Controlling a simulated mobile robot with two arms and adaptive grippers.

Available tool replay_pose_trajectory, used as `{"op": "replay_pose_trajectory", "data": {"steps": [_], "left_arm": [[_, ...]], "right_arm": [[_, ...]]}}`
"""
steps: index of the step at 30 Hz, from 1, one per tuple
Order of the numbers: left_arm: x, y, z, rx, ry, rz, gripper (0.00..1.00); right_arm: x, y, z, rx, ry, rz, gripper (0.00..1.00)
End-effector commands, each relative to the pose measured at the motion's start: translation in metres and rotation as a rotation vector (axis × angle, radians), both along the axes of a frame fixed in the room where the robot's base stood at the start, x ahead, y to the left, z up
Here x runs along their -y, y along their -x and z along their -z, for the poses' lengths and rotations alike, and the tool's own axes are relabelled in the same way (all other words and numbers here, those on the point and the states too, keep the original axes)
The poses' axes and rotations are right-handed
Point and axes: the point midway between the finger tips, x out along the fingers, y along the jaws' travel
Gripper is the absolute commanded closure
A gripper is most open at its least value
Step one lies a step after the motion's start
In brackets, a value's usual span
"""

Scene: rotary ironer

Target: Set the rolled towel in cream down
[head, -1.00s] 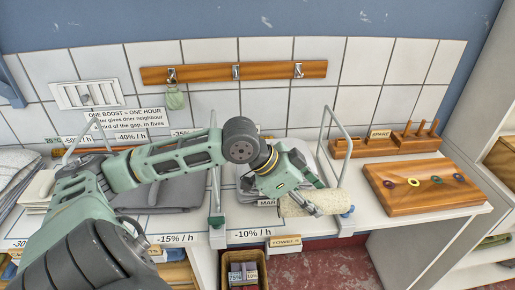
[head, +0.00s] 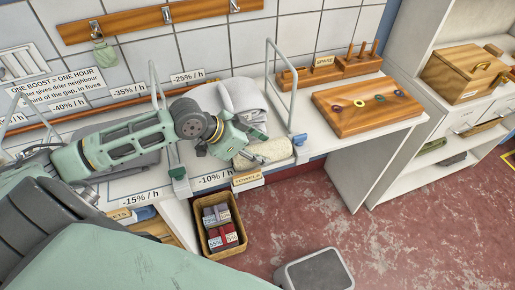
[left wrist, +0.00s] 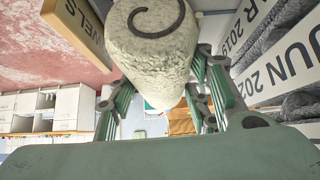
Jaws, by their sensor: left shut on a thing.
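The rolled towel in cream (head: 272,151) lies at the front edge of the counter, by the -10% / h bay, in the head view. My left gripper (head: 250,156) is shut on it from the left side. In the left wrist view the towel (left wrist: 150,50) fills the upper middle, its spiral end facing the camera, with green fingers on either side. I cannot tell whether its underside touches the counter. My right gripper is not in view.
A metal hoop (head: 269,75) stands beside the towel. A wooden board with coloured rings (head: 367,106) lies to the right. A folded grey towel (head: 235,98) is behind my gripper. A basket of boxes (head: 221,227) and a grey bin (head: 315,272) stand below.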

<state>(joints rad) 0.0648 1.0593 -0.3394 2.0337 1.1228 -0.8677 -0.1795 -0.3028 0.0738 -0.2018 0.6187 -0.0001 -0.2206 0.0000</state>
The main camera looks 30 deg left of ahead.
Motion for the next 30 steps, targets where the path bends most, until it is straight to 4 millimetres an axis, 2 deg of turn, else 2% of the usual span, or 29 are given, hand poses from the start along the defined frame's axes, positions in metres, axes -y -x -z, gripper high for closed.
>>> {"op": "replay_pose_trajectory", "data": {"steps": [8, 9, 14, 23, 30], "left_arm": [[0.0, 0.0, 0.003, 0.0, -0.001, -0.001, 0.82], [0.0, 0.0, 0.002, 0.001, -0.001, 0.0, 0.51], [0.0, 0.0, 0.002, 0.0, -0.002, 0.0, 0.37], [0.0, 0.0, 0.002, 0.0, -0.002, 0.0, 0.36], [-0.01, 0.009, -0.012, -0.001, -0.007, 0.0, 0.36]], "right_arm": [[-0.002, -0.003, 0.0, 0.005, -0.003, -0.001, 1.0], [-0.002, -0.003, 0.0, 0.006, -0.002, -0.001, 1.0], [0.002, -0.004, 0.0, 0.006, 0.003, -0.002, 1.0], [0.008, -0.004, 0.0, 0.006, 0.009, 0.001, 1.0], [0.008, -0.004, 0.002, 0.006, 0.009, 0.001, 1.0]]}}
